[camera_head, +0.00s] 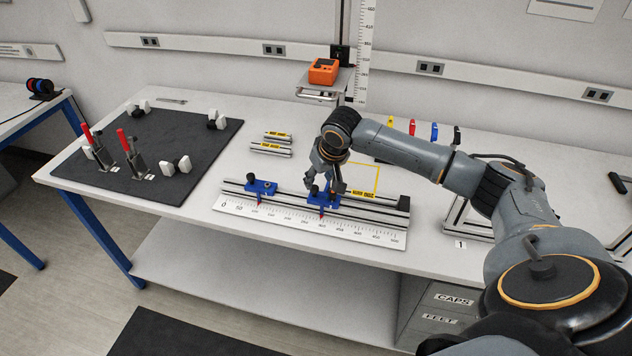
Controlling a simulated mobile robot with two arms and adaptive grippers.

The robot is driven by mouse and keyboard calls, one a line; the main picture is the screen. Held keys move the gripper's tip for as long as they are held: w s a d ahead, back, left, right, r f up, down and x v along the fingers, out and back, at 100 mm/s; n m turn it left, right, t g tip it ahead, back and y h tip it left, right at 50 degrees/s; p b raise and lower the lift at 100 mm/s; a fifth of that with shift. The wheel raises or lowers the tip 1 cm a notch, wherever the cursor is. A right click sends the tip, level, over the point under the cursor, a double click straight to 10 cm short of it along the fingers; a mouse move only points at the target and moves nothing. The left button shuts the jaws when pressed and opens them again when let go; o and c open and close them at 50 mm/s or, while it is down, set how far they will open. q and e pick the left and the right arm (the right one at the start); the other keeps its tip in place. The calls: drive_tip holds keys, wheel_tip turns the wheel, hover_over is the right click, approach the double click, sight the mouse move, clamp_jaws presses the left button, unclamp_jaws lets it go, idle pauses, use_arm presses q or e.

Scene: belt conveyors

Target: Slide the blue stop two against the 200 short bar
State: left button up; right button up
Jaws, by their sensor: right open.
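A metal rail with a printed scale (290,229) lies along the table's front part. Two blue stops sit on it: a left one (260,187) and a right one (320,198), each with a red pointer over the scale. I cannot read which is stop two. A bar with a yellow label (364,195), seemingly the 200 short bar, lies along the rail right of the right stop, towards the dark end block (404,203). My right gripper (326,188) is open, down at the right stop and partly hiding it; contact is unclear. My left gripper is out of view.
Two more labelled bars (271,149) lie behind the rail, near a yellow outlined area (375,180). A black mat (190,130) with red-handled clamps is at left. An orange device (323,71) stands on a post's shelf behind my right arm.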

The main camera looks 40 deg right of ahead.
sight(315, 187)
drive_tip(key=shift+p+x, duration=0.35)
drive_tip(key=shift+x, duration=2.05)
clamp_jaws()
